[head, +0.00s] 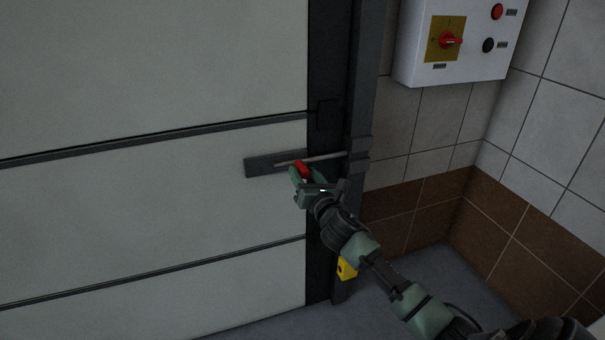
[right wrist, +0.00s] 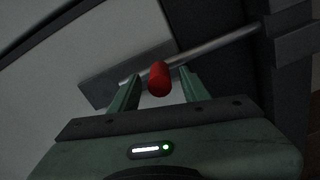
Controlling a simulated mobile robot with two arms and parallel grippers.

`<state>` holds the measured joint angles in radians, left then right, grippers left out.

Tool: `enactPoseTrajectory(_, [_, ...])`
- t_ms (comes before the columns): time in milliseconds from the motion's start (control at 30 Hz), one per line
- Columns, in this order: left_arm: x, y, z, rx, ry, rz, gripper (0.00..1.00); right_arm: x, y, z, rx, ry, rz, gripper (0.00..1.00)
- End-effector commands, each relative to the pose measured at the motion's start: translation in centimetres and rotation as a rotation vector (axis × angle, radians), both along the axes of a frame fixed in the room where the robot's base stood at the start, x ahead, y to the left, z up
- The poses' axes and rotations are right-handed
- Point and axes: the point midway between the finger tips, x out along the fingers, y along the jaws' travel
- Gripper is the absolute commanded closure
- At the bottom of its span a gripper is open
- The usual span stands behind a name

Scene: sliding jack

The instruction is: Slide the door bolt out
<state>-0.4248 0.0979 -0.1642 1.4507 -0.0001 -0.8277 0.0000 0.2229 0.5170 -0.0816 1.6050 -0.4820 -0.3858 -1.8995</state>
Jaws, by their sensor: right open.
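The door bolt is a grey metal rod (head: 322,158) on a dark plate (head: 260,166) fixed to the pale panelled door. Its right end reaches into a dark bracket (head: 360,154) on the door frame. A red handle (head: 302,168) sticks out from the rod. My right gripper (head: 308,174) is at the handle. In the right wrist view the red handle (right wrist: 159,78) shows between the two open fingers of the right gripper (right wrist: 160,92), with a gap on each side. The rod (right wrist: 215,45) runs behind it into the bracket (right wrist: 290,35). My left gripper is out of view.
A white control box (head: 455,40) with a red rotary switch (head: 450,40) and buttons hangs on the tiled wall at the upper right. A small yellow box (head: 346,269) sits low by the door frame. The door face left of the plate is clear.

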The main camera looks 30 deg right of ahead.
Motion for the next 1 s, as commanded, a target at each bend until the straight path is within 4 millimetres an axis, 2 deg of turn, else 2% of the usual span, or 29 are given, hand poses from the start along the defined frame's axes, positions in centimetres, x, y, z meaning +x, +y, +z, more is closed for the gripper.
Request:
enactPoseTrajectory(100, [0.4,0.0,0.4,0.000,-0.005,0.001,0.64,1.3,-0.3,0.0,0.002,-0.001,0.000,0.54])
enactPoseTrajectory(200, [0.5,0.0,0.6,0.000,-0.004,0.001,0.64,1.7,-0.4,-0.1,0.001,0.001,0.000,0.54])
enactPoseTrajectory(467, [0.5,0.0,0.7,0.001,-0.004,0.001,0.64,1.8,-0.4,-0.1,0.002,0.000,0.000,0.54])
enactPoseTrajectory(633, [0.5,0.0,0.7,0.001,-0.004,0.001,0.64,1.8,-0.4,-0.1,0.002,0.000,0.000,1.00])
enactPoseTrajectory(1000, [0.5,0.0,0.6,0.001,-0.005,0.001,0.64,1.8,-0.4,-0.1,0.002,0.001,0.001,1.00])
